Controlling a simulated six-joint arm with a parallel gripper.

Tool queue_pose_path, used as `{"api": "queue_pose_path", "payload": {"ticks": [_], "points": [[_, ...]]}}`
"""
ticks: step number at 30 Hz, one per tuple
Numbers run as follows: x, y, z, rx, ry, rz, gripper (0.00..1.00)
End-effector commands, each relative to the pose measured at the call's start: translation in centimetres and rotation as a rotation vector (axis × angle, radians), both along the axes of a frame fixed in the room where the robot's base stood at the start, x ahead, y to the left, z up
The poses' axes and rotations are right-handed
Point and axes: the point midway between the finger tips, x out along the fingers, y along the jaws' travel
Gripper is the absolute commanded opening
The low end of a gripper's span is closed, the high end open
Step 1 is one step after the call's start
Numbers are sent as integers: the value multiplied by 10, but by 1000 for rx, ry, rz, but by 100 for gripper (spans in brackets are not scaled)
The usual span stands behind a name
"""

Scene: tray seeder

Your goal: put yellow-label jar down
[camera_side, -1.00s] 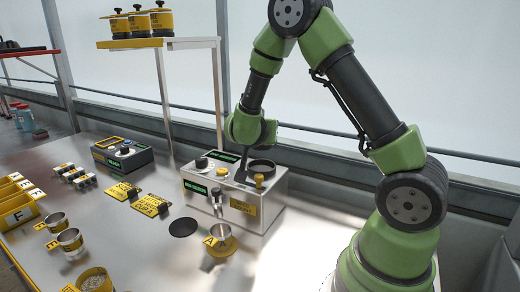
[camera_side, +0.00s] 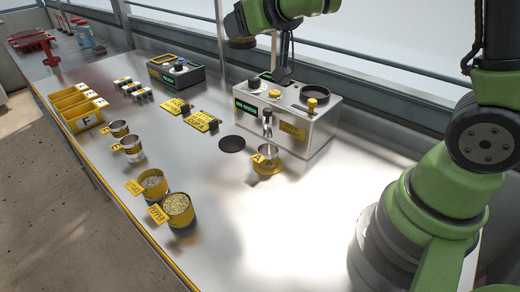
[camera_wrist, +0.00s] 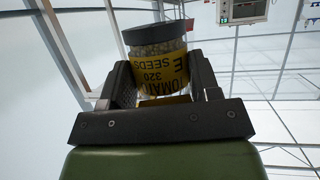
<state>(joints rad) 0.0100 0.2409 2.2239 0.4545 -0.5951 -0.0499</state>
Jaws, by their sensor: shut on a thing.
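The yellow-label jar (camera_wrist: 157,62) is a clear jar of seeds with a dark end; its label reads in part "TOMATO SEEDS 320". In the wrist view it sits between the two dark fingers of my gripper (camera_wrist: 162,82), which is shut on it. No surface touching the jar shows there.
Seed tins (camera_side: 177,211), metal cups (camera_side: 131,147) and yellow bins (camera_side: 84,118) stand along the bench's left side. A dark control box (camera_side: 176,72) is behind. The bench front right (camera_side: 300,215) is clear.

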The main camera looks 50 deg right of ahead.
Motion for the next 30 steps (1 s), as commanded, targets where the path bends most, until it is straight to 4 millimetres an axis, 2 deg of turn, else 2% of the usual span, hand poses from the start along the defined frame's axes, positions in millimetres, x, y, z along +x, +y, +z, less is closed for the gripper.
{"api": "queue_pose_path", "payload": {"ticks": [3, 7, 10, 13, 17, 23, 26, 30], "points": [[-4, 15, 0, 0, 0, 90, 26], [-8, 25, 0, -1, -2, 147, 26], [-8, 25, 0, -1, -3, 150, 26], [-4, 17, 0, 0, -3, 100, 26], [2, -6, 0, 1, -2, -31, 26], [2, -56, -7, -4, 0, -316, 26], [-6, -85, -14, -7, 3, -494, 26], [-28, -123, -29, -10, 4, -756, 26]]}}
